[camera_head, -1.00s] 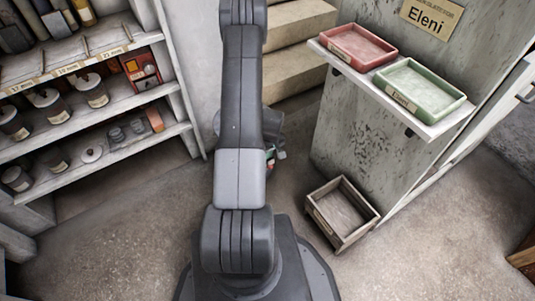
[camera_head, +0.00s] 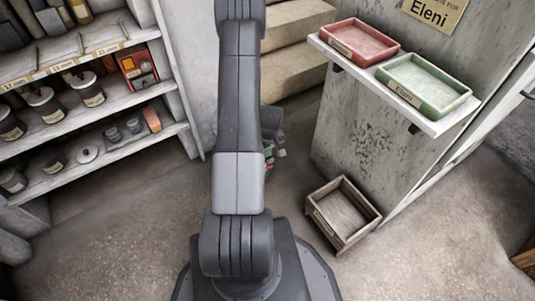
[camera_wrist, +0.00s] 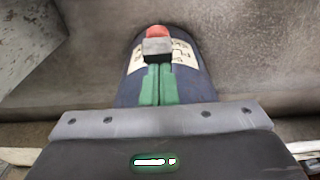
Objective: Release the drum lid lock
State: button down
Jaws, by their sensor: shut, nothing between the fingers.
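In the wrist view a dark blue drum (camera_wrist: 191,86) with a white lettered label (camera_wrist: 183,56) lies beyond my gripper. A small grey block with a red end (camera_wrist: 157,33) shows in line with the fingertips; I take it for the lid lock, but its state is unclear. My gripper (camera_wrist: 158,68) has green fingers, shut together with nothing between them. The fingertips are right at the near side of the grey block; I cannot tell whether they touch it. In the head view my arm hides the drum, and only bits of my gripper (camera_head: 271,156) show.
Shelves (camera_head: 95,98) with jars stand at the left. Pale steps (camera_head: 292,45) rise behind my arm. At the right a wall shelf holds a red tray (camera_head: 345,50) and a green tray (camera_head: 388,85). A wooden crate (camera_head: 323,227) stands on the floor, which is clear around it.

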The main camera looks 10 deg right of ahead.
notch_tip(320, 180, up, 13)
jog(key=w+b, duration=0.1)
jog(key=b, duration=0.2)
jog(key=f+b, duration=0.1)
jog(key=f, duration=0.2)
jog(key=f+b, duration=0.1)
jog(key=f, duration=0.3)
jog(key=w+f+b, duration=0.1)
jog(key=f, duration=0.2)
jog(key=shift+a+f, duration=0.4)
jog(key=shift+s+d+f+b, duration=0.2)
jog(key=shift+s+f+b, duration=0.35)
jog(key=shift+f, duration=0.35)
jog(key=shift+s+d+f, duration=0.1)
jog(key=shift+s+f, duration=0.15)
jog(key=shift+f, duration=0.15)
jog(key=shift+f, duration=0.1)
